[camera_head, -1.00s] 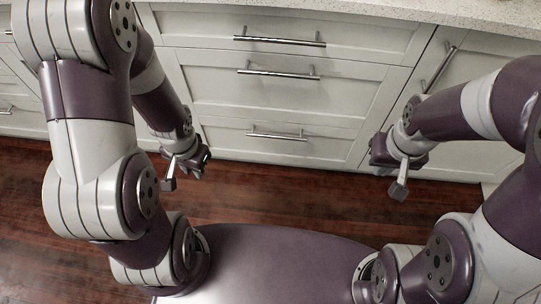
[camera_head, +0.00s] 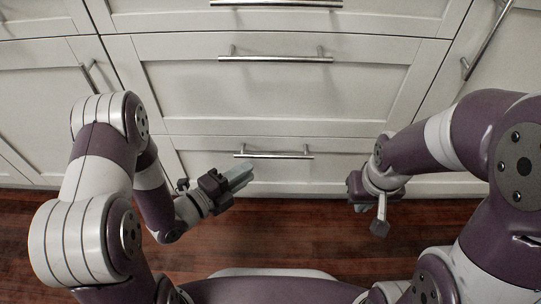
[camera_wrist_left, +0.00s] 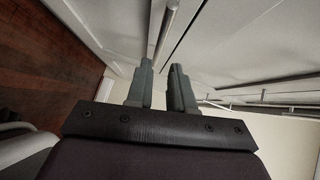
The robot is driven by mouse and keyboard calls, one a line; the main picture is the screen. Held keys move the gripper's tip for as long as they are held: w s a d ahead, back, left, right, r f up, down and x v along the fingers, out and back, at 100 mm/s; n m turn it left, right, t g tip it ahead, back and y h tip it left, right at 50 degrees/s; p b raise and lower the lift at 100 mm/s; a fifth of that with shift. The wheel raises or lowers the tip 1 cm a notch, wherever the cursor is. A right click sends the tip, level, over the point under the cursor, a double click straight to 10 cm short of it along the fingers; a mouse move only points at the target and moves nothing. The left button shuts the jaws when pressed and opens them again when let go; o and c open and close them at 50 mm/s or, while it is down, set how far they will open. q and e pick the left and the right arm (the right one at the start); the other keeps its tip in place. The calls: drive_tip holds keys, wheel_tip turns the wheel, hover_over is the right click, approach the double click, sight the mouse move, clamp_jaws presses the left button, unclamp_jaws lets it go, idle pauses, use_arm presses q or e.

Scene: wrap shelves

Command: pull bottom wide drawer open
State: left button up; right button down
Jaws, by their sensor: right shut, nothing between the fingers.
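The bottom wide drawer (camera_head: 340,175) is a white panel low in the middle of the head view, and it looks closed. Its metal bar handle (camera_head: 290,156) runs along its upper part. My left gripper (camera_head: 243,176) is just in front of the handle's left end, pointing toward the drawer. In the left wrist view its two fingers (camera_wrist_left: 160,88) are apart, and a metal bar handle (camera_wrist_left: 167,25) lies just beyond the gap. I cannot tell whether they touch. My right gripper (camera_head: 379,222) hangs shut and empty in front of the cabinet at the right.
A middle wide drawer (camera_head: 280,95) with its handle (camera_head: 275,59) is above, with another drawer handle (camera_head: 275,3) at the top edge. Cabinet doors stand at both sides, with a slanted handle (camera_head: 487,40) at the right. The dark wooden floor (camera_head: 300,240) is clear in front.

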sight(272, 156)
use_arm(q)
drive_tip(key=b+x, duration=0.1)
drive_tip(key=x, duration=0.8)
drive_tip(key=shift+w+d+f+b, duration=0.1)
drive_tip(key=shift+w+d+b, duration=0.15)
drive_tip(key=shift+b, duration=0.05)
clamp_jaws()
